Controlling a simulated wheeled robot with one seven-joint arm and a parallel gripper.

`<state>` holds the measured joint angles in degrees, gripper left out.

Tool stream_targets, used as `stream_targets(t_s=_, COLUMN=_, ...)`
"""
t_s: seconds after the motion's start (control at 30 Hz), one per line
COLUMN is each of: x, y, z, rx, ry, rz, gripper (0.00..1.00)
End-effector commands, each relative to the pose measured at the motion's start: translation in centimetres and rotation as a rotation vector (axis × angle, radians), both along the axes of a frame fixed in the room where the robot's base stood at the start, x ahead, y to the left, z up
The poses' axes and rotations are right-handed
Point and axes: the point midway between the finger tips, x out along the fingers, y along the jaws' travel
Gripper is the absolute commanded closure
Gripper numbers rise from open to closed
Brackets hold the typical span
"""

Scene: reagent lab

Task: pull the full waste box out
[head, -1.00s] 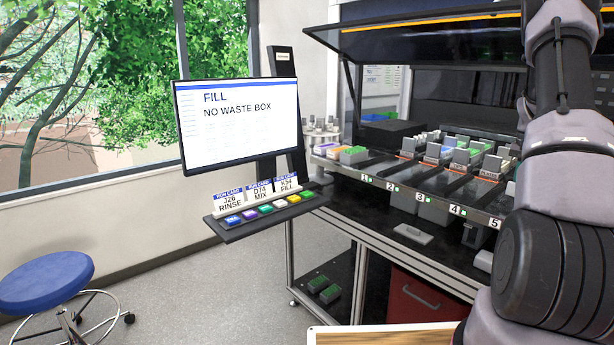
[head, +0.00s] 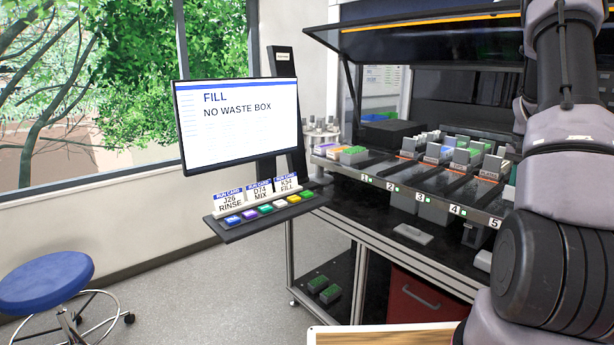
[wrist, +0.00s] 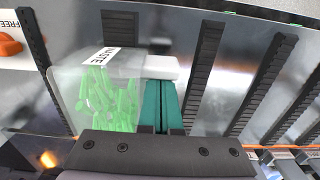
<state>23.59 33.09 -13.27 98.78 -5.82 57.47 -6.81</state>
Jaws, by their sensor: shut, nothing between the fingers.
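The waste box (wrist: 100,105) shows only in the wrist view, left of centre. It is a clear, pale box with a "WASTE" label (wrist: 101,56) and many green pieces inside. My gripper (wrist: 161,84) has teal fingers, shut together with nothing between them, just right of the box. A white block (wrist: 160,67) is at the fingertips; I cannot tell whether they touch it. In the head view my arm covers the right side, and the gripper and box are hidden. The screen (head: 230,120) reads "FILL, NO WASTE BOX".
Dark ribbed strips (wrist: 203,75) line the grey surface around the box. An orange part (wrist: 10,44) is at the wrist view's left edge. The instrument deck (head: 430,180) has numbered lanes. A blue stool (head: 45,280) stands at lower left, with open floor beside it.

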Motion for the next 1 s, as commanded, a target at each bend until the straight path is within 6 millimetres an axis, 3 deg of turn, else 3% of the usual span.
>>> stream_targets(t_s=0.53, x=-1.7, y=2.0, z=0.0, rx=0.001, ry=0.001, rz=0.0, gripper=1.0)
stream_targets(t_s=1.0, x=-1.8, y=2.2, z=0.0, rx=0.001, ry=0.001, rz=0.0, gripper=1.0)
